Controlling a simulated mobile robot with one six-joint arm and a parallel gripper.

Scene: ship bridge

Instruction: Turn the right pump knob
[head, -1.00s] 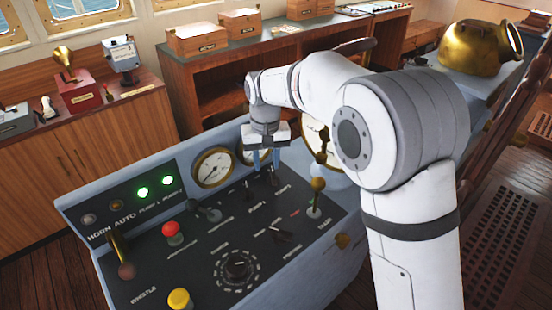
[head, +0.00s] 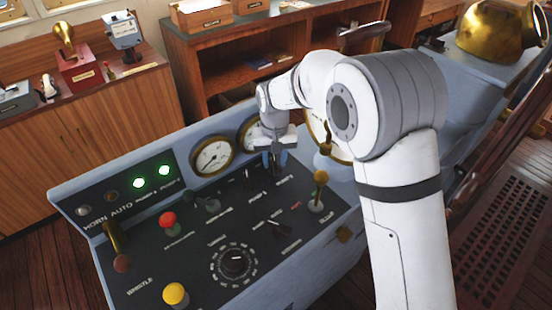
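The blue-grey control console (head: 75,198) has a dark sloping panel with two small black pump knobs side by side. The left pump knob (head: 249,181) is in plain view. The right pump knob (head: 274,166) is partly hidden by my gripper. Two green lamps (head: 151,177) glow at the upper left of the panel.
Round gauges (head: 213,158) stand just behind the knobs. A brass-topped lever (head: 320,178) rises to the right of my gripper. A red button (head: 168,219), a yellow button (head: 174,293) and a round dial (head: 234,264) lie in front and to the left.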

